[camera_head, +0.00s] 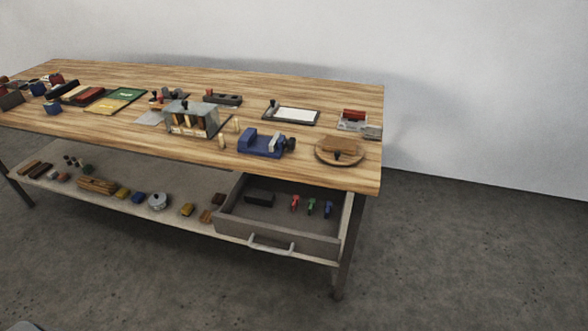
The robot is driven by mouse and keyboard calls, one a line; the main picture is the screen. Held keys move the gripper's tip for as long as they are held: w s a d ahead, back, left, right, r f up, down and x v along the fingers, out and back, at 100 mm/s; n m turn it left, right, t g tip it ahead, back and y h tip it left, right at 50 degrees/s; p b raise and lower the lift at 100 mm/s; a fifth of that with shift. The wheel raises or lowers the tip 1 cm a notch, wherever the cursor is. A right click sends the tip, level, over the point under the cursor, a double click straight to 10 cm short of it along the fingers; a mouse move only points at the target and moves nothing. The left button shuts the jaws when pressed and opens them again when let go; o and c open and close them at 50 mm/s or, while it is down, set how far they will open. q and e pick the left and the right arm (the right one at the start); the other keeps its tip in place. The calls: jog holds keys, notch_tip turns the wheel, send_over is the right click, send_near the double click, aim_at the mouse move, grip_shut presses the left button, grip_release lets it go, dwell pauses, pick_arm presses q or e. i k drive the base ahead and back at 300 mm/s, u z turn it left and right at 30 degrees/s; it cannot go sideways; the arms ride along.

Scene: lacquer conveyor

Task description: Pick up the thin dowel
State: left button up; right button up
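Two small pale wooden pegs stand upright on the wooden workbench (320,83), between the metal rack and the blue vise. One peg (236,125) is farther back, and the other peg (222,142) is nearer the front edge. Either could be the thin dowel; they are too small to tell which is thinner. A metal-framed rack (205,108) just left of them holds several wooden pieces in its openings. Neither of my grippers is in view.
A blue vise (262,144) and a round wooden board (345,150) are right of the pegs. Below the bench top, a drawer (285,228) is open, with small coloured items inside. A lower shelf (100,168) holds several blocks. Floor in front is clear.

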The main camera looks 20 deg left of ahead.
aim_at(222, 137)
jog(key=u, duration=1.3)
jog(key=i, duration=0.45)
jog(key=z, duration=0.35)
